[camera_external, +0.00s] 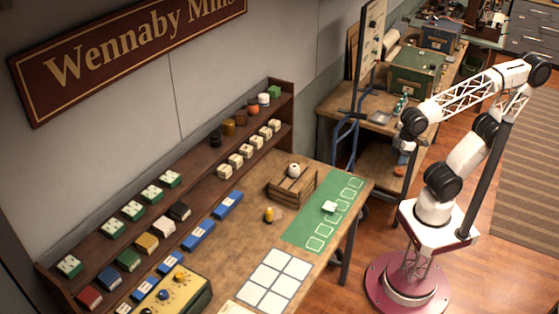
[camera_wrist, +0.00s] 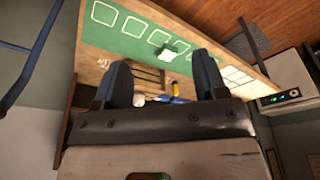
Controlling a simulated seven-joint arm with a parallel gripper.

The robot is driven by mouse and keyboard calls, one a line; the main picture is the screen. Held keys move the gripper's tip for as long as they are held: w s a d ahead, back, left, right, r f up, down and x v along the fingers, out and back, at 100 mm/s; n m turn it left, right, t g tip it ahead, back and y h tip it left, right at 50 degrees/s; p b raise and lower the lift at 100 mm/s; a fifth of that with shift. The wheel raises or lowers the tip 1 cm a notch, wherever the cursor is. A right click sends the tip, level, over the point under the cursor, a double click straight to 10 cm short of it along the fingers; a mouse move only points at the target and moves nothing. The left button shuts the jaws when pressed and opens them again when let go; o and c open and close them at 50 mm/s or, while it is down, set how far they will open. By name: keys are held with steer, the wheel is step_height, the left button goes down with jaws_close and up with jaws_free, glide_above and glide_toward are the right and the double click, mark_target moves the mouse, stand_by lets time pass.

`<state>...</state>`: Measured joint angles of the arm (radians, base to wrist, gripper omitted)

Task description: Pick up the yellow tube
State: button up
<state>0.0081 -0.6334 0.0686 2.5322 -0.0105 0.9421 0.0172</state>
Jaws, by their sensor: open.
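A small yellow tube (camera_external: 268,215) stands on the wooden table, in front of the crate, in the external view. In the wrist view a small yellow spot (camera_wrist: 175,88) between the fingers looks like it, but it is partly hidden and too small to be sure. My gripper (camera_external: 401,170) hangs beyond the table's right edge, well away from the tube. In the wrist view my gripper (camera_wrist: 161,70) has its two dark fingers spread apart, with nothing held between them.
A wooden crate (camera_external: 291,193) with a white round item (camera_external: 293,170) stands behind the tube. A green mat (camera_external: 306,222) bearing a white block (camera_external: 329,207) lies along the table's right side. White squares (camera_external: 273,277) lie in front. A stepped shelf (camera_external: 255,113) with boxes and jars lines the wall.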

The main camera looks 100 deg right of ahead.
steer(key=w+d+f+n+g+h, duration=0.1)
steer(key=w+d+n+h, duration=0.2)
steer(key=w, duration=0.4)
steer(key=w+d+n+h, duration=0.3)
steer(key=w+d+n, duration=0.1)
steer(key=w, duration=0.3)
steer(key=n+t+h, duration=0.6)
steer(key=n+t, duration=0.6)
steer(key=n, duration=0.9)
glide_above(269, 216)
steer(key=s+a, duration=0.2)
steer(key=s, duration=0.3)
step_height(269, 216, down, 14)
steer(key=shift+w+r, duration=0.15)
steer(key=shift+a, duration=0.1)
step_height(269, 216, down, 8)
steer(key=shift+r, duration=0.1)
steer(key=shift+w+d, duration=0.25)
steer(key=shift+d, duration=0.05)
steer(key=shift+x, duration=0.9)
